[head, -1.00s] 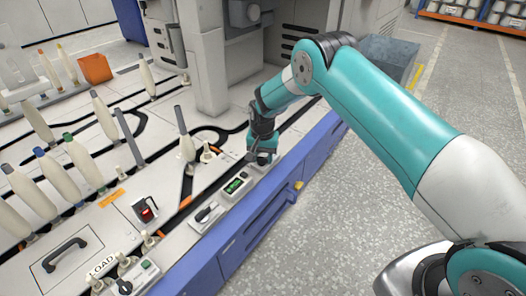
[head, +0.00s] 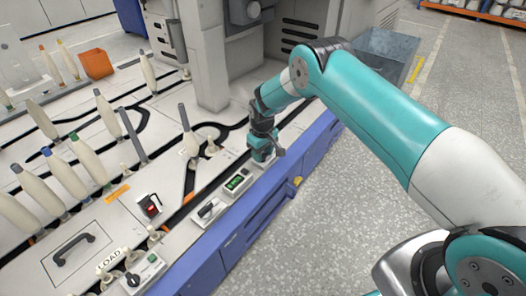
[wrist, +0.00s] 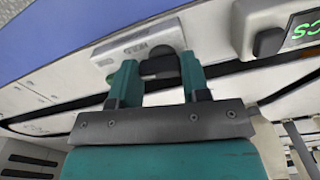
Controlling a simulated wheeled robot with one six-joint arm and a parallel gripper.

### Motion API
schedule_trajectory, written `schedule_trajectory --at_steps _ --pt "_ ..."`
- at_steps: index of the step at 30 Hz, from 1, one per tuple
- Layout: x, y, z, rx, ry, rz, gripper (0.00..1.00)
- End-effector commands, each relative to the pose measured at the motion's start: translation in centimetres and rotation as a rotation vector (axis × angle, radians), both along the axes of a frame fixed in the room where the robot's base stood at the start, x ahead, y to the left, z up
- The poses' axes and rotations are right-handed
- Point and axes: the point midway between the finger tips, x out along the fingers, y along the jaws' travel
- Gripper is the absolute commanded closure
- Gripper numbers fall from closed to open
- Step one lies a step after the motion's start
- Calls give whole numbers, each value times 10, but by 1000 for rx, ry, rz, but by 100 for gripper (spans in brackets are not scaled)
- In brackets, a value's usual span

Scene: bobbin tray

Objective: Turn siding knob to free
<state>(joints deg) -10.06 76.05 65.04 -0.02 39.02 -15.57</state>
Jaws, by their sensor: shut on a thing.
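My gripper (wrist: 158,72) is shut on a dark knob (wrist: 160,66), with one teal finger on each side of it. The knob sits on a pale plate (wrist: 120,50) whose small upside-down label I cannot read for sure. In the head view, my gripper (head: 263,154) points down at the front edge of the machine, just beyond the green display (head: 238,182). There the gripper hides the knob, and its pointer's direction cannot be told.
Another knob panel (head: 208,211) lies nearer along the same edge, and a further one (head: 143,273) by the LOAD label. A red-lit switch (head: 150,206) and several upright bobbins stand left. A grey bin (head: 390,52) is behind my arm. The right floor is clear.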

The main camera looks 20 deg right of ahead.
Motion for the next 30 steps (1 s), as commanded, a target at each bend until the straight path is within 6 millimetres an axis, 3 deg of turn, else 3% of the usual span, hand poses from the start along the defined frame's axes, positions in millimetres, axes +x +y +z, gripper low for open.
schedule_trajectory --at_steps 12,28,29,30 --pt "4 0 2 1 -13 175 81" --pt "5 0 3 1 -14 195 81" --pt "5 0 3 1 -14 195 53" --pt "4 0 3 0 -13 195 44"
